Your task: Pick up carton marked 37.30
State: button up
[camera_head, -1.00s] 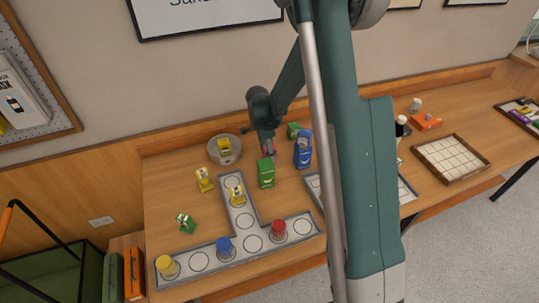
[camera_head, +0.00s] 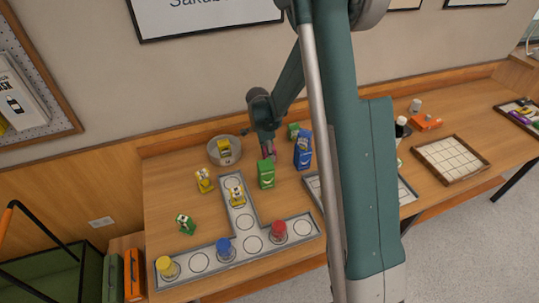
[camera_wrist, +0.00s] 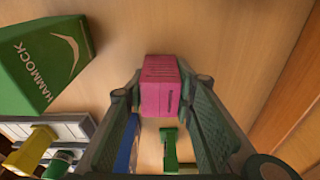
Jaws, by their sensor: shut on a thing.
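A pink carton (camera_wrist: 160,84) with dark print sits between the two fingers of my gripper (camera_wrist: 162,88) in the wrist view, and the fingers are shut on it. The print is too small to read, so I cannot make out a 37.30 mark. In the head view my gripper (camera_head: 267,148) points down at the back of the table, with a little of the pink carton (camera_head: 270,155) showing behind the green carton. I cannot tell whether the pink carton touches the table.
A green hammock carton (camera_head: 266,174) stands just in front, also large in the wrist view (camera_wrist: 40,65). A blue carton (camera_head: 303,150) is close on the right. A grey T-shaped board (camera_head: 198,262) carries several pieces.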

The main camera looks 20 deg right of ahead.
jog(key=shift+r+p, duration=0.7)
jog(key=shift+r, duration=4.3)
jog(key=shift+s+r, duration=0.1)
jog(key=shift+r, duration=0.05)
